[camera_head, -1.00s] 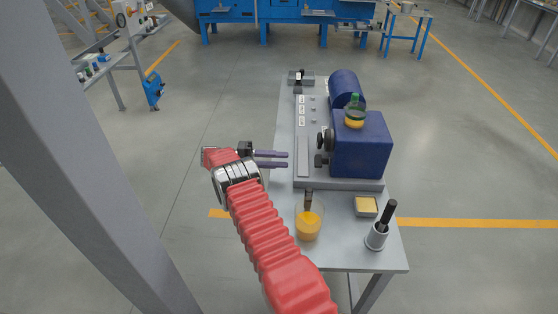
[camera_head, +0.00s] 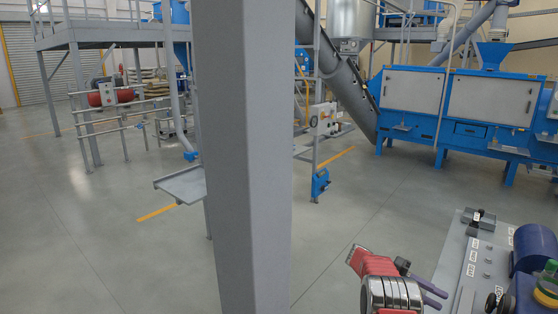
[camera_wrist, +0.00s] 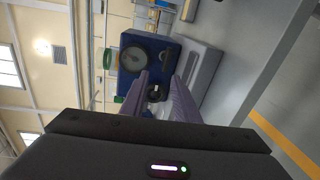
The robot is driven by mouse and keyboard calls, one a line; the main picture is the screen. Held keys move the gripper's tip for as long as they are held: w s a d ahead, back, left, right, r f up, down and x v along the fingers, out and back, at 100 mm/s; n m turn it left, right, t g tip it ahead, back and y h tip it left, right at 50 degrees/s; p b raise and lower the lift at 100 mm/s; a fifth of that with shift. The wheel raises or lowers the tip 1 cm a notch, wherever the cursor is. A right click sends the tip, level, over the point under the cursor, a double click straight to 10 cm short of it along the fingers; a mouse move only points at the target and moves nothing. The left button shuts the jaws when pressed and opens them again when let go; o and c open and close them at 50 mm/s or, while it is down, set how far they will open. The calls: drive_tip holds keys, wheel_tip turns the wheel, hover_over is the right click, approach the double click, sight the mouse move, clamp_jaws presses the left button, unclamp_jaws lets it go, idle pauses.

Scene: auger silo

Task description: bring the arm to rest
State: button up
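My red-sleeved arm (camera_head: 378,264) shows at the bottom right of the head view, beside the left edge of the bench. My gripper (camera_head: 440,299) points right, toward the blue machine (camera_head: 539,248) on the bench. Its two purple fingers are apart with nothing between them. In the wrist view my gripper (camera_wrist: 160,84) also shows spread fingers. The blue machine with its round dial (camera_wrist: 133,60) lies beyond them, apart from the fingertips. Most of my arm is cut off by the head view's lower edge.
A grey post (camera_head: 243,150) stands close in front, left of my arm. The bench (camera_head: 450,262) is at the lower right, with a green-capped jar (camera_head: 548,283) on the machine. Open floor (camera_head: 350,220) lies between the post and the bench.

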drive_tip(key=s+a+r+n+t+y, duration=0.25)
drive_tip(key=s+a+r+t, duration=0.2)
drive_tip(key=a+r, duration=0.35)
drive_tip(key=s+a+r+n+t+y, duration=0.25)
drive_tip(key=s+a+r+y, duration=0.2)
drive_tip(key=r, duration=0.65)
drive_tip(key=s+a+r+n+t+y, duration=0.1)
drive_tip(key=s+a+t+y, duration=0.5)
drive_tip(key=s+a, duration=1.3)
drive_tip(key=shift+s+a+r+n+t, duration=0.25)
drive_tip(key=shift+s+n+t, duration=0.25)
drive_tip(key=shift+s+t, duration=0.9)
drive_tip(key=shift+w, duration=0.1)
